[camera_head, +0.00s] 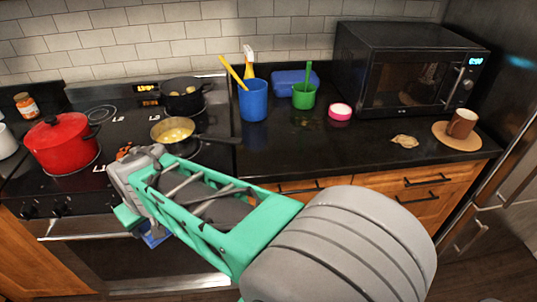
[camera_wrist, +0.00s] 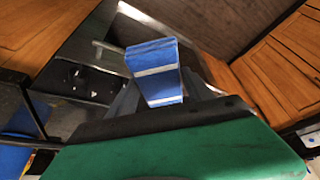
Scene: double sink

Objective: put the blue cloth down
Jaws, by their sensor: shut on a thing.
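The blue cloth (camera_wrist: 154,68) is held up in the wrist view, a compact blue shape with a pale stripe across it. In the head view only a small blue piece of it (camera_head: 157,239) shows below my gripper (camera_head: 136,218), in front of the oven door. My gripper is shut on the cloth, off the counter and to the left of the drawers. My own arm hides part of the oven front, and most of the cloth is hidden in the head view.
The stove holds a red pot (camera_head: 60,143), a dark pot (camera_head: 183,96) and a pan (camera_head: 173,131). The black counter (camera_head: 270,158) has a blue cup (camera_head: 254,103), a green cup (camera_head: 304,97), a microwave (camera_head: 405,80) and a mug (camera_head: 461,123). Its front middle is clear.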

